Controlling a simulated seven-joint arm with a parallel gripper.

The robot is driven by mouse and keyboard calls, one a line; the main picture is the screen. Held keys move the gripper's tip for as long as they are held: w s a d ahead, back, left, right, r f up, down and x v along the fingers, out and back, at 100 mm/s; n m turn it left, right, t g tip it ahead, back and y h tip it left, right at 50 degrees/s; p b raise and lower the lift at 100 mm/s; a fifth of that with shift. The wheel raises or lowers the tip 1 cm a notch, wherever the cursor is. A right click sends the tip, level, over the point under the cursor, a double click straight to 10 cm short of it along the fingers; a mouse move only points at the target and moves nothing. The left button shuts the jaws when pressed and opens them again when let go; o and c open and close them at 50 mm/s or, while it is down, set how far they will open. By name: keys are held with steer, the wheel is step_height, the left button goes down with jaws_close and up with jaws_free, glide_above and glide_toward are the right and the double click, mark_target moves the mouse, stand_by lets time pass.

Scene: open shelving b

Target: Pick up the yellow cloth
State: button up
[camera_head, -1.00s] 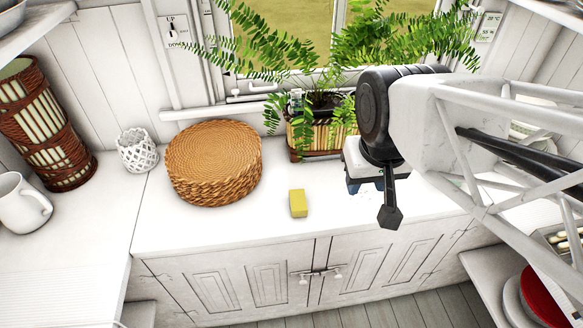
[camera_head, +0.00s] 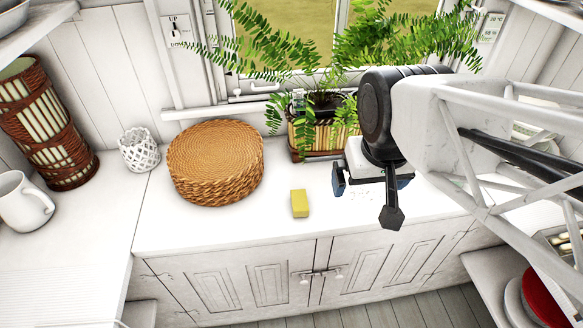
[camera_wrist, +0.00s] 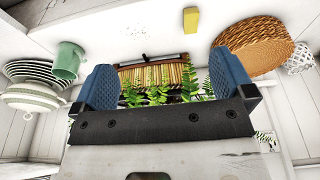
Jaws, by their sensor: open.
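The yellow cloth (camera_head: 300,203) is a small folded block lying on the white counter, near its front edge, right of a wicker stack. It also shows at the top of the wrist view (camera_wrist: 191,22). My gripper (camera_head: 366,184) is to the right of the cloth, apart from it, partly hidden by my own arm. In the wrist view its two blue fingers (camera_wrist: 167,88) stand wide apart with nothing held between them; the cloth lies beyond them.
A round wicker stack (camera_head: 215,162) sits left of the cloth. A fern in a slatted planter (camera_head: 318,135) stands behind, by the window. A white lattice holder (camera_head: 139,150) and mug (camera_head: 25,205) are at left. The counter around the cloth is clear.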

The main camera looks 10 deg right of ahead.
steer(key=shift+w, duration=0.1)
steer(key=n+g, duration=0.3)
steer(key=n, duration=1.4)
glide_above(300, 199)
steer(key=f, duration=2.2)
steer(key=shift+s, duration=0.3)
steer(key=shift+w+a+f+n, duration=0.2)
steer(key=shift+w+f+n, duration=0.1)
steer(key=shift+f, duration=0.25)
steer(key=shift+s+f, duration=0.1)
steer(key=shift+f, duration=1.15)
steer(key=shift+f, duration=0.1)
steer(key=shift+d+f, duration=0.15)
steer(key=shift+f, duration=2.35)
